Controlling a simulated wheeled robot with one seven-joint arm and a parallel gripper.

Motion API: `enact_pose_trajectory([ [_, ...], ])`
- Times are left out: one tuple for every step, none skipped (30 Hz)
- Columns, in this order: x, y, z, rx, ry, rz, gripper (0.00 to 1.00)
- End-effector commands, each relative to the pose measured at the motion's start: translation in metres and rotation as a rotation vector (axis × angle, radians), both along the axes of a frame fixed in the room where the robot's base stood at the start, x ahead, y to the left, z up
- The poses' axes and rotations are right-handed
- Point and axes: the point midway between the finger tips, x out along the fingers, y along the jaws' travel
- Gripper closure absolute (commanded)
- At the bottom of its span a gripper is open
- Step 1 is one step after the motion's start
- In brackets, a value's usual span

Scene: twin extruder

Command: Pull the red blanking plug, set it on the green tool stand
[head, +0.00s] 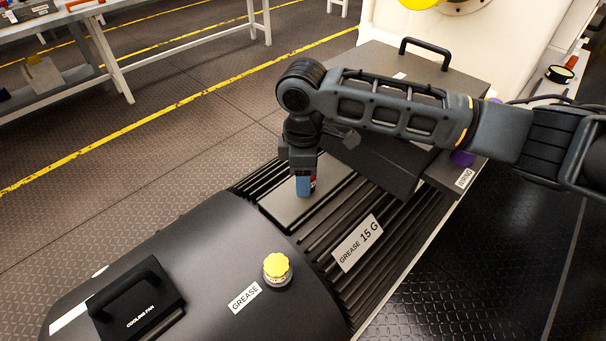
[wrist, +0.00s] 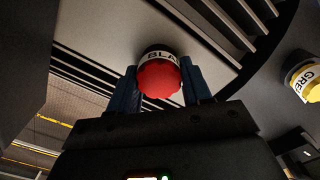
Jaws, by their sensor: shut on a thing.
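My gripper (head: 306,190) points down over a dark flat plate on the finned machine housing. Its blue fingers are shut on the red blanking plug (wrist: 159,78), which has a white band with black letters, partly hidden, beginning "BLA". In the head view only a sliver of the red plug (head: 314,182) shows beside the fingers. In the wrist view the gripper (wrist: 160,88) has one finger on each side of the plug. I cannot tell whether the plug is seated in the plate or free of it. I cannot make out a green tool stand in either view.
A yellow-capped grease fitting (head: 277,267) stands on the rounded housing near my gripper. A black cooling-fan cover with a handle (head: 133,290) is at lower left. A dark handled box (head: 425,60) is behind the arm. A workbench (head: 120,35) stands at upper left across open floor.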

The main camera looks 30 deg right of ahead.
Motion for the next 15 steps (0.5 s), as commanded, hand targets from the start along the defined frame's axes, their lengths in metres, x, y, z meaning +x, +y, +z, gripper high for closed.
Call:
enact_pose_trajectory([
  [0.000,0.000,0.003,0.000,-0.001,0.000,0.88],
  [0.000,0.000,0.004,0.000,-0.001,0.000,0.88],
  [0.000,0.000,0.006,0.001,0.000,0.000,0.88],
  [0.000,0.000,0.007,0.001,0.000,0.000,0.88],
  [0.000,0.000,0.008,0.001,0.000,0.000,0.88],
  [0.000,0.000,0.010,0.001,0.000,0.000,0.88],
  [0.000,0.000,0.011,0.001,0.000,0.000,0.88],
  [0.000,0.000,0.012,0.001,0.000,0.000,0.88],
  [0.000,0.000,0.013,0.001,0.000,0.000,0.88],
  [0.000,0.000,0.014,0.000,0.000,0.000,0.88],
  [0.000,0.000,0.015,0.000,-0.001,0.000,0.88],
  [0.000,0.000,0.017,0.000,-0.001,0.000,0.88],
  [0.000,0.000,0.018,0.000,-0.001,0.000,0.88],
  [0.000,0.000,0.019,0.000,-0.001,0.000,0.88],
  [0.000,0.000,0.021,0.000,-0.001,0.000,0.88],
])
